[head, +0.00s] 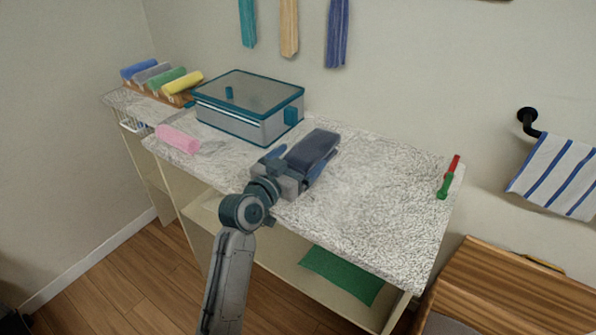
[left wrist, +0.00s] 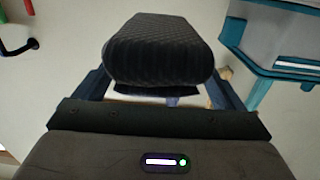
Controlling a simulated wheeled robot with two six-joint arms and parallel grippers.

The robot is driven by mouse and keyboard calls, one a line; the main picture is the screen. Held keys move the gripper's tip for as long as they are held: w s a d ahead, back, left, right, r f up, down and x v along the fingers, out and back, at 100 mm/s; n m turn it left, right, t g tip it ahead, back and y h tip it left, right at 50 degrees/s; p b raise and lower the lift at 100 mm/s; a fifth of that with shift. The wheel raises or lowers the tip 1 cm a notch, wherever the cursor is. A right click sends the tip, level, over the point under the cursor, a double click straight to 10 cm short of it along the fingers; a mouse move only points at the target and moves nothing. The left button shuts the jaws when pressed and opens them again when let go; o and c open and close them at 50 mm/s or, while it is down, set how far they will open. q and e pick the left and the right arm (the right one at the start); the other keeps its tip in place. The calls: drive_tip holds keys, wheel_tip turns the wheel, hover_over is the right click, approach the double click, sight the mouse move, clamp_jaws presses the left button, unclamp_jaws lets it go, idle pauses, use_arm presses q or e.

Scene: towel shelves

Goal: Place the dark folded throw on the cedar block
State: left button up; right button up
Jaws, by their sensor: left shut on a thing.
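The dark folded throw (head: 318,147) is a navy, ribbed bundle over the middle of the speckled countertop. My left gripper (head: 297,168) is shut on it, with one blue finger on each side. In the left wrist view, the throw (left wrist: 158,50) fills the space between the fingers of my left gripper (left wrist: 158,88). I cannot tell how far it is above the counter. I cannot make out a separate cedar block; it may be hidden. My right gripper is not in view.
A teal-edged bin (head: 245,122) stands behind left of the throw. A red-and-green item (head: 448,178) lies at the right edge. The right countertop (head: 385,205) is clear.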

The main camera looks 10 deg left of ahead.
use_arm(q)
wheel_tip(320, 180, down, 3)
drive_tip(key=shift+r, duration=0.2)
drive_tip(key=shift+w+d+f, duration=0.1)
drive_tip(key=shift+w+f, duration=0.1)
drive_tip(key=shift+f, duration=0.35)
drive_tip(key=shift+f, duration=0.1)
drive_tip(key=o, duration=0.9)
drive_tip(key=shift+f, duration=0.1)
drive_tip(key=shift+r, duration=0.2)
